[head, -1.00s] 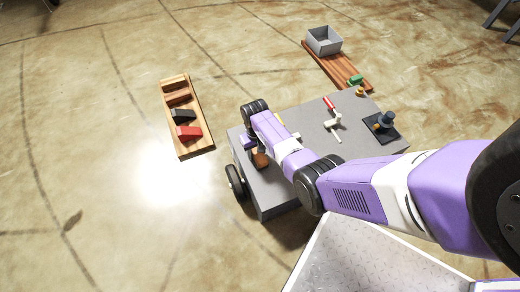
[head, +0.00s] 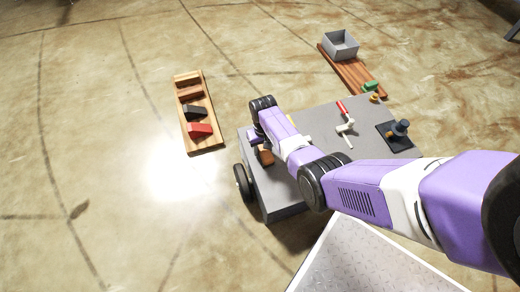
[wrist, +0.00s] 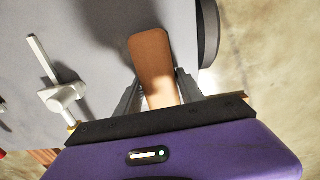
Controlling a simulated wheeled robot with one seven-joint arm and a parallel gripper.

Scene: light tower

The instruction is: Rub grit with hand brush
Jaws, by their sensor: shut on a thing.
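A brown, round-ended wooden piece, which looks like the hand brush (wrist: 150,52), lies between the two grey fingers of my gripper (wrist: 157,90) in the wrist view. The fingers are shut on it. In the head view the brown piece (head: 266,156) shows below my wrist, over the left end of the grey cart top (head: 310,120). Any bristles are hidden, and I cannot tell whether it touches the surface. I cannot make out any grit on the cart top.
A white fitting with a rod (head: 346,128), a red handle (head: 342,107) and a black-based device (head: 397,133) stand on the cart. A wooden rack (head: 207,143) with red and black blocks lies left on the floor. A grey bin (head: 340,46) sits on a plank behind.

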